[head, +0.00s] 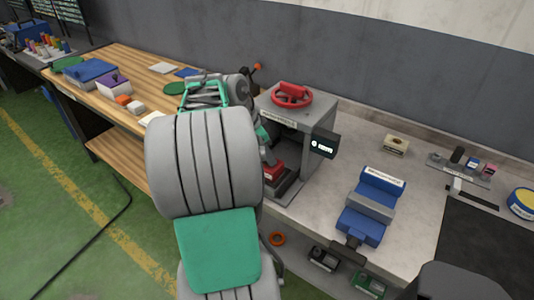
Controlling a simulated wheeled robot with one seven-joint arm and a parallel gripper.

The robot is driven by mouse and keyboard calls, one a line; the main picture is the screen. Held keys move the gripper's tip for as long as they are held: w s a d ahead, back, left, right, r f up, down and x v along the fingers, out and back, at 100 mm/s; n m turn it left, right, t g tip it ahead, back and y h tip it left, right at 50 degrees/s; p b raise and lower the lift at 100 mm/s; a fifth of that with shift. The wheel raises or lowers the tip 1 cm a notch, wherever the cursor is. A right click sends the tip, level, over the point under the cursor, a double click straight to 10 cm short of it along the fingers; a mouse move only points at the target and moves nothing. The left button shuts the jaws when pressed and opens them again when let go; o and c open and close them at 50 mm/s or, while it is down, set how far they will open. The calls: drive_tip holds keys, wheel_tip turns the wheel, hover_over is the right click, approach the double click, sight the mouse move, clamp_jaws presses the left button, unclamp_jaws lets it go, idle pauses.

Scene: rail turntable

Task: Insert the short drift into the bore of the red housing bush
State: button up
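A red block-like part (273,172) sits low in the open front of the grey bench press; it may be the red housing bush, but I cannot make out its bore. My gripper (268,156) appears just above this part, at the press's left side, mostly hidden behind my own arm. I cannot see whether its fingers are open or shut, or whether they hold anything. I cannot pick out the short drift.
The grey press (318,112) carries a red handwheel (291,95) and a small black display (322,145). A blue vice (370,207) stands on the grey bench to its right. A wooden bench (125,62) with boxes lies left. Bare bench top shows between press and vice.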

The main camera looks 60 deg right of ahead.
drive_tip(key=shift+o, duration=1.4)
drive_tip(key=shift+f, duration=0.1)
drive_tip(key=p+v, duration=0.1)
drive_tip(key=v, duration=0.7)
